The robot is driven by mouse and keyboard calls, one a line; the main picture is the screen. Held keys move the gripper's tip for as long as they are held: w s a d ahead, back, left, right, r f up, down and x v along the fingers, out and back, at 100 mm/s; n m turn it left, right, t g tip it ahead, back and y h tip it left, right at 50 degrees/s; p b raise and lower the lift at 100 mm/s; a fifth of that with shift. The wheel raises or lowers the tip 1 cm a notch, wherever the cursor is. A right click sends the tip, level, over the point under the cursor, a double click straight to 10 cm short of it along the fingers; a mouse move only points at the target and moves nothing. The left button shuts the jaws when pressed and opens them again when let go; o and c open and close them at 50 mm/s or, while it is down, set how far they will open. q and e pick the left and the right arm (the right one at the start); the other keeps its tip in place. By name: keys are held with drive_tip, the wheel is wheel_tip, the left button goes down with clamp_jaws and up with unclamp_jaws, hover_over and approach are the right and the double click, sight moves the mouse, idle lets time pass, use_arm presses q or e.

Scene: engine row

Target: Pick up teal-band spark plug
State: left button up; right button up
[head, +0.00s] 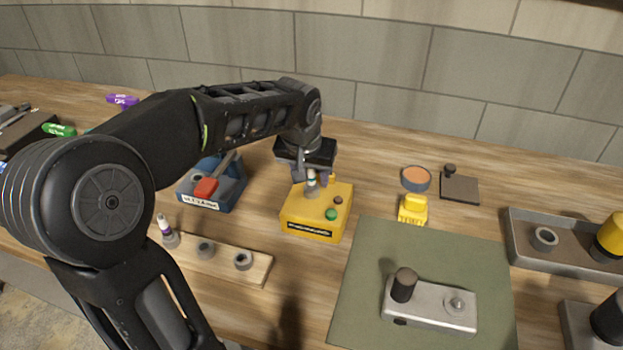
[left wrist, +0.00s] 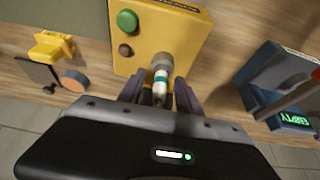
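The teal-band spark plug (head: 311,183) stands upright in a grey socket on top of the yellow box (head: 292,217). In the left wrist view the spark plug (left wrist: 161,82) shows a white body with a teal band. My left gripper (head: 311,178) is above the yellow box, pointing down. Its fingers (left wrist: 160,92) are open, one on each side of the plug, with a small gap to it. My right gripper is not in view.
A wooden strip (head: 224,262) with several sockets and a purple-band plug (head: 165,228) lies at the front left. A blue box with a red-handled lever (head: 206,188) stands left of the yellow box. A green mat (head: 362,270) carries a metal block (head: 432,305). Grey trays (head: 520,255) are at right.

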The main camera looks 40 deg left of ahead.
use_arm(q)
clamp_jaws()
idle(0.6)
wheel_tip(320, 180, up, 10)
drive_tip(key=shift+r, duration=0.1)
idle(0.4)
idle(0.5)
